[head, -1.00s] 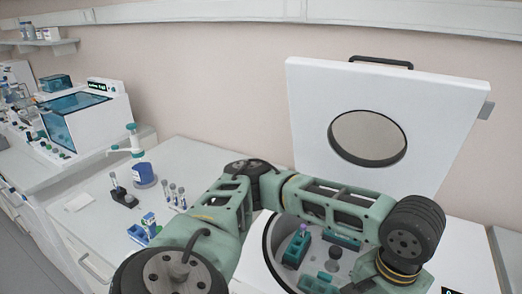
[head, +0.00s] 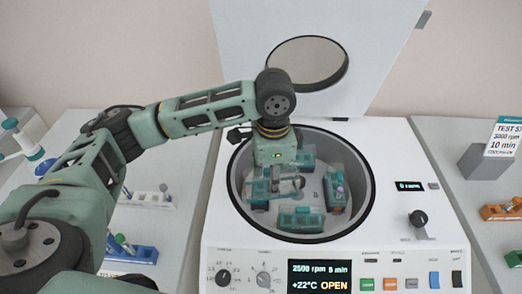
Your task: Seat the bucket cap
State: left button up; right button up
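A centrifuge (head: 222,205) stands open, with several teal buckets inside its round bowl. The front bucket (head: 300,219) lies along the near wall. Another bucket (head: 258,190) is at the left. My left arm reaches in from the left, and its gripper (head: 277,184) points down into the bowl over the left and middle buckets. Its fingers blend with the teal parts below, so their opening and any held cap cannot be made out. I cannot pick out the bucket cap with certainty. My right gripper is out of view.
The raised lid (head: 374,60) stands behind the bowl, close to my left wrist. A dark knob-like piece (head: 418,218) is on the deck right of the bowl. The front panel (head: 330,274) reads OPEN. Tube racks (head: 145,199) stand at the left, and a grey sign block (head: 487,162) at the right.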

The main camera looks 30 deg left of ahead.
pick_arm(q)
jog(key=w+a+f+m+p, duration=0.5)
jog(key=w+a+m, duration=0.3)
jog(key=m, duration=1.2)
jog(key=shift+w+f+p, duration=0.2)
jog(key=shift+w+p, duration=0.1)
jog(key=shift+w, duration=0.55)
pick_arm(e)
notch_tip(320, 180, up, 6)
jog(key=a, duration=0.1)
pick_arm(q)
notch_tip(320, 180, down, 4)
jog(key=b, duration=0.4)
jog(key=shift+a+r, duration=0.1)
jog(key=shift+r, duration=0.1)
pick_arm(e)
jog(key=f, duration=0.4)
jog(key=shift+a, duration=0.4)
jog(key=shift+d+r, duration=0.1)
pick_arm(q)
jog(key=shift+p, duration=0.3)
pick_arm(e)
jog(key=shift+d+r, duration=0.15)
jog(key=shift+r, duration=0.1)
pick_arm(q)
jog(key=shift+f, duration=0.35)
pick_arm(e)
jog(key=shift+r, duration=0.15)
